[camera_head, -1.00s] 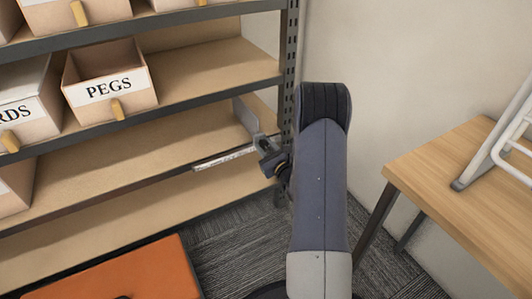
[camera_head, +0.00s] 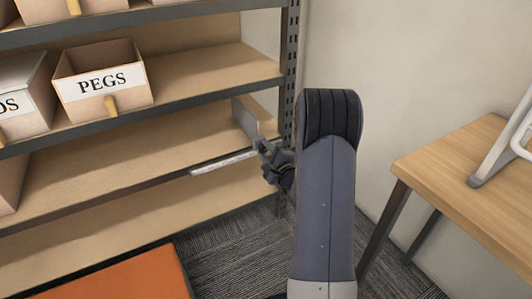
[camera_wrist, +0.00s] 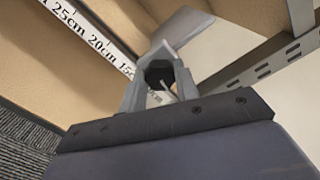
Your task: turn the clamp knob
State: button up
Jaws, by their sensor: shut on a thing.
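The clamp knob (camera_wrist: 158,72) is a small dark, faceted piece between the two grey fingers of my gripper (camera_wrist: 160,86) in the wrist view. My gripper is shut on it, and the fingers hide its sides. A flat grey upright plate (camera_wrist: 182,28) rises just beyond the knob. In the head view the plate (camera_head: 246,118) stands at the right end of a shelf, by the post. My gripper (camera_head: 260,146) is at the shelf's front edge there, partly covered by my arm. The knob itself cannot be made out in the head view.
A white ruler strip (camera_wrist: 92,36) with centimetre marks runs along the shelf edge. A slotted metal post (camera_head: 290,75) is close on the right. A PEGS bin (camera_head: 102,80) sits on a higher shelf. A wooden table (camera_head: 470,185) stands at right, an orange surface (camera_head: 125,277) below.

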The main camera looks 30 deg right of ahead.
jog(key=shift+f+n, duration=0.1)
jog(key=shift+n, duration=1.6)
jog(key=o, duration=1)
jog(key=shift+s, duration=0.1)
jog(key=s+p, duration=0.2)
jog(key=s, duration=0.8)
jog(key=shift+s+d, duration=0.15)
jog(key=shift+s, duration=0.15)
